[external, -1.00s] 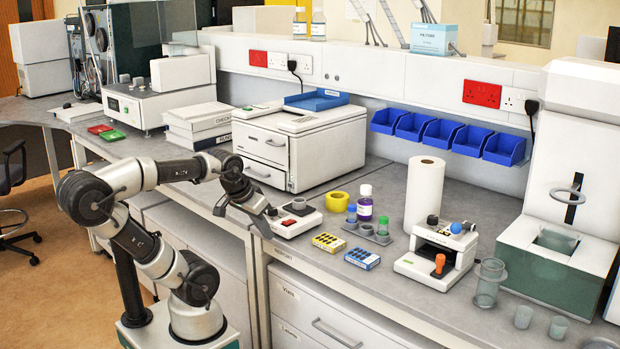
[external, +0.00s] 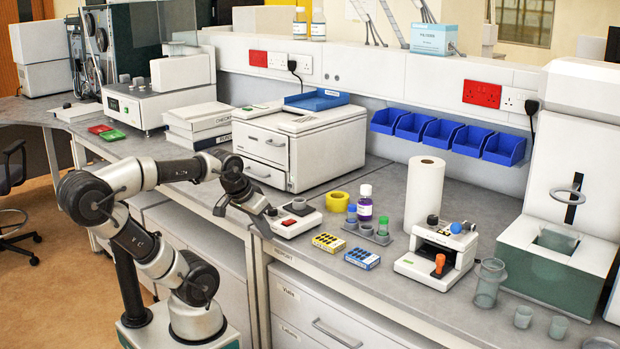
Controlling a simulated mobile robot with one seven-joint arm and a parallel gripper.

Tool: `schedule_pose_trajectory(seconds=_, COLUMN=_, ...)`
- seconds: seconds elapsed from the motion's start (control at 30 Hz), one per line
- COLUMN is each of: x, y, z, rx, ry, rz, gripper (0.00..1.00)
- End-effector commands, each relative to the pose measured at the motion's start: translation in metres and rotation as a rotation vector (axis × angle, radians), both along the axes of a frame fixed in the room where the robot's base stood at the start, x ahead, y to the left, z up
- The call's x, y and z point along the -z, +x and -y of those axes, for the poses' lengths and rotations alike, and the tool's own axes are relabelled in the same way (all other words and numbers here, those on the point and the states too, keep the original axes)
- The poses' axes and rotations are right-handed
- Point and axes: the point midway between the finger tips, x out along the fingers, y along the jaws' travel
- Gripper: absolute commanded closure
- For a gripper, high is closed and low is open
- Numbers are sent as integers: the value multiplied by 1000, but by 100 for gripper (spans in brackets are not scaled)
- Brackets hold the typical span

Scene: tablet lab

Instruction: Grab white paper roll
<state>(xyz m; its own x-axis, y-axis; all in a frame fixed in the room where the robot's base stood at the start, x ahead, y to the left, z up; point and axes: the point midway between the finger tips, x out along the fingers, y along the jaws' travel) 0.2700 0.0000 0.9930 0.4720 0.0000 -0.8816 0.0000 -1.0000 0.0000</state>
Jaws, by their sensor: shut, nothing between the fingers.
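The white paper roll (external: 424,193) stands upright on the grey bench, right of the middle of the view. Its lower part is hidden behind a small white device. My gripper (external: 246,222) is at the bench's front edge, well to the left of the roll and apart from it. The gripper points downward, is shut and holds nothing.
A white device with an orange knob (external: 437,258) stands in front of the roll. Blue bins (external: 441,133) hang behind. A glass beaker (external: 487,284) stands right.

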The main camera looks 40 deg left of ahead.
Motion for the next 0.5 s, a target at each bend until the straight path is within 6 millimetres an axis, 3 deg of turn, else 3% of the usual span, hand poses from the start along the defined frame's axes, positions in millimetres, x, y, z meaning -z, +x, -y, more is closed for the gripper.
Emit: schedule_pose_trajectory(seconds=0.5, x=0, y=0, z=0, rx=0, ry=0, rz=0, gripper=98)
